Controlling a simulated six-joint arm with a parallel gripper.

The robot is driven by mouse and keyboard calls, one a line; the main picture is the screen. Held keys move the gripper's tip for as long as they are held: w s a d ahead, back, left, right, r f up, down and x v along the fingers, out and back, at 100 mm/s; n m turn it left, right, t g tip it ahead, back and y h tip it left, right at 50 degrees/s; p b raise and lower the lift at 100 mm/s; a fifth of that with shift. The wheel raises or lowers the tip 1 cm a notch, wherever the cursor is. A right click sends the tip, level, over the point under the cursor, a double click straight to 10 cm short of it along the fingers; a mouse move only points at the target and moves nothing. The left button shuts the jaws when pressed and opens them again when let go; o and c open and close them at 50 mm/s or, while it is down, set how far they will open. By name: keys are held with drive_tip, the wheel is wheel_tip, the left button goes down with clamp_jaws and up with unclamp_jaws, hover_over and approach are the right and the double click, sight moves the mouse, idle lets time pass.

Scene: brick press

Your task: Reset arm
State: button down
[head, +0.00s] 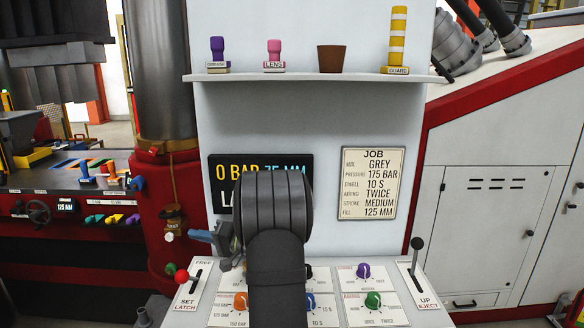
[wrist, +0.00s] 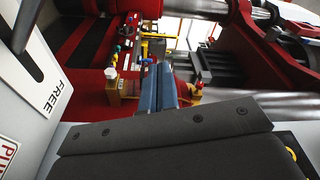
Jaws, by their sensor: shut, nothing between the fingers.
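My gripper (head: 200,235) is at the left edge of the white column in the head view, its blue fingers pointing left. In the wrist view the two blue fingers (wrist: 157,72) lie side by side, closed, with nothing between them. My arm rises in front of the control panel (head: 335,313) and hides its middle and part of the display (head: 222,171). The red-balled latch lever (head: 181,276) stands below the gripper, apart from it. The black-knobbed eject lever (head: 416,244) is at the panel's right.
Orange (head: 240,301), purple (head: 363,271) and green (head: 373,299) knobs sit on the panel. A shelf (head: 330,78) above holds two stamps, a brown pot (head: 331,59) and a yellow-striped guard (head: 397,40). A job card (head: 373,184) hangs right of my arm. Red machinery (head: 178,210) stands at left.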

drive_tip(key=s+d+f+n, duration=0.1)
drive_tip(key=s+d+n, duration=0.1)
drive_tip(key=s, duration=0.1)
drive_tip(key=s+d+f+n, duration=0.1)
drive_tip(key=s+d+n, duration=0.2)
drive_tip(key=s, duration=0.1)
drive_tip(key=s+d+f+n+g+y, duration=0.1)
drive_tip(key=s+d+f+n, duration=0.1)
drive_tip(key=s, duration=0.1)
drive_tip(key=shift+s+d, duration=0.35)
drive_tip(key=shift+d, duration=0.05)
drive_tip(key=w+a+r+m, duration=0.35)
drive_tip(key=w+a, duration=0.25)
drive_tip(key=a, duration=0.2)
drive_tip(key=w+d+m+t+h, duration=0.1)
drive_tip(key=w+m, duration=0.5)
drive_tip(key=w, duration=0.2)
drive_tip(key=s+d, duration=0.2)
drive_tip(key=d, duration=0.6)
drive_tip(key=shift+s+d+f+h, duration=0.15)
drive_tip(key=shift+d+f+h, duration=0.05)
drive_tip(key=shift+d+h, duration=0.15)
